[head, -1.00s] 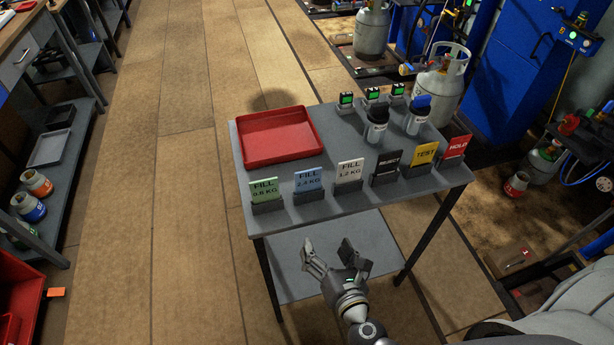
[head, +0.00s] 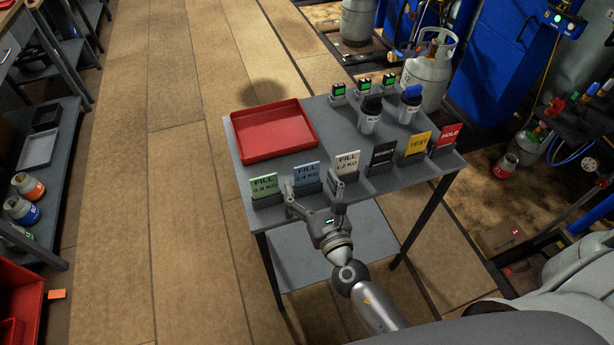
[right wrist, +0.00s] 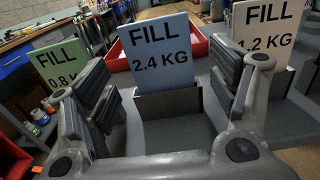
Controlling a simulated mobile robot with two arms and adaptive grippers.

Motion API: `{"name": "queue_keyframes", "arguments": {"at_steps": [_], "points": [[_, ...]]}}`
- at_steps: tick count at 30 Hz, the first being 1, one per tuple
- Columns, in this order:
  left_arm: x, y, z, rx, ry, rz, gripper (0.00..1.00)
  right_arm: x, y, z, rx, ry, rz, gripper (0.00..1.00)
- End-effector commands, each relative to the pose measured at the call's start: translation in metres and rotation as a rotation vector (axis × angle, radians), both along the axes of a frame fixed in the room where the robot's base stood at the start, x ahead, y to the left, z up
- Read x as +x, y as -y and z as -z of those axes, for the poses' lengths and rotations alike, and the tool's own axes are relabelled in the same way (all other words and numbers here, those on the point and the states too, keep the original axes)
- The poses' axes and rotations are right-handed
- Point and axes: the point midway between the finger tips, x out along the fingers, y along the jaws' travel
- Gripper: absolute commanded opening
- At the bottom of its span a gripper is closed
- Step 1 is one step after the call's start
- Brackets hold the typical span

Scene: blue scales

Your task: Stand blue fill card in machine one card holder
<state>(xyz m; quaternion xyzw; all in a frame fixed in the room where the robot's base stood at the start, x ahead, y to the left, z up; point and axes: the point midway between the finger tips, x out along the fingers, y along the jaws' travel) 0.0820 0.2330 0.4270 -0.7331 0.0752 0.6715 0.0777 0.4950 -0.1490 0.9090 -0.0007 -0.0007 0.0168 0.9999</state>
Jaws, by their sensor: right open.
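The blue fill card (head: 306,173), marked FILL 2.4 KG, stands upright in a dark holder on the small grey table. In the right wrist view the blue card (right wrist: 160,52) is centred between my fingers, a little ahead of them, with its dark holder (right wrist: 168,103) below. My right gripper (head: 314,197) is open and empty, just in front of the blue card at the table's near edge. It also shows in the right wrist view (right wrist: 165,95). My left gripper is not in view. I cannot tell which thing is machine one's card holder.
A green card (head: 264,186) and a white card (head: 347,163) stand on either side of the blue one. Black, yellow (head: 414,145) and red (head: 446,137) cards stand further right. A red tray (head: 273,153) lies behind. Gas cylinders (head: 428,70) and blue machines (head: 487,55) stand at the back right.

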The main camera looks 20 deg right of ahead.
Motion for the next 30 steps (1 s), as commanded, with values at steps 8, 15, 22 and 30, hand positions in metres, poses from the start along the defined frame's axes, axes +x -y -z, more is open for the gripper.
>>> {"name": "queue_keyframes", "arguments": {"at_steps": [8,15,22,30], "points": [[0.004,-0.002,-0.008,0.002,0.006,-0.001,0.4,0.031,0.0,0.001,0.001,0.001,0.0,0.8],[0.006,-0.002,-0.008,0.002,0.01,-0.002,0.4,0.032,0.0,0.002,0.001,0.0,0.0,0.8],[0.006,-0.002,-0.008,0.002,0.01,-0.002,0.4,0.032,0.0,0.002,0.001,0.0,0.0,0.52],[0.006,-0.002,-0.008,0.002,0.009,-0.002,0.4,0.032,0.0,0.001,0.001,0.0,0.0,0.32]]}}
